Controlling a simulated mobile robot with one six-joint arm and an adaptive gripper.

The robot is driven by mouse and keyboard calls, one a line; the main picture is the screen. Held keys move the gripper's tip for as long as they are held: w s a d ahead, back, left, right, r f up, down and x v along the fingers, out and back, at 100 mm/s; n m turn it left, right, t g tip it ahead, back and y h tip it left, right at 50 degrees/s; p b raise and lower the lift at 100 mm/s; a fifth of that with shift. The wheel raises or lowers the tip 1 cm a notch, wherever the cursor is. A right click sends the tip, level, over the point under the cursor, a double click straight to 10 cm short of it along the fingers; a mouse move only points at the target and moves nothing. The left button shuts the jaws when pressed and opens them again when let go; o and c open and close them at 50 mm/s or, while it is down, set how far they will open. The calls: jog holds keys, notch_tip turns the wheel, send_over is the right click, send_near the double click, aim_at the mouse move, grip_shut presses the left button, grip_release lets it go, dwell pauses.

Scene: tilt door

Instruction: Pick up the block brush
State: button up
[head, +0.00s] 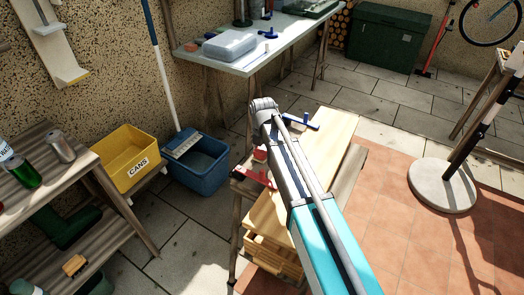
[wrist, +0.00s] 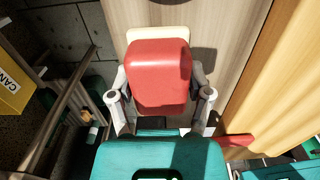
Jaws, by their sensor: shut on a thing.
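A block with a red back and a cream edge at its far end, which looks like the block brush (wrist: 160,75), is between the fingers of my gripper (wrist: 160,100) in the wrist view. The fingers are shut on its two sides. It is over a pale wooden board; I cannot tell whether it touches it. In the head view my arm hides most of the gripper. A small red patch (head: 260,155) shows beside the arm, at the workbench's left edge.
The wooden workbench (head: 335,125) lies under my arm, with a blue-handled tool (head: 300,122) at its far end. A yellow CANS bin (head: 128,155) and a blue bucket (head: 198,175) stand left. A small brown brush-like item (head: 74,265) lies on the lower left shelf.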

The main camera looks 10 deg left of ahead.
jog(key=shift+r, duration=0.1)
notch_tip(320, 180, up, 3)
jog(key=p, duration=0.3)
jog(key=shift+f, duration=0.2)
jog(key=s+r+p, duration=0.3)
jog(key=s, duration=0.1)
jog(key=s+r+p, duration=0.3)
jog(key=s, duration=0.2)
jog(key=s+d+r+p, duration=0.1)
jog(key=s+r+p, duration=0.2)
jog(key=s+r, duration=0.1)
jog(key=shift+s+p, duration=0.4)
jog(key=shift+s, duration=0.05)
jog(key=o, duration=0.6)
jog(key=c, duration=0.5)
jog(key=shift+f, duration=0.1)
jog(key=shift+s+d, duration=0.1)
jog(key=shift+s, duration=0.05)
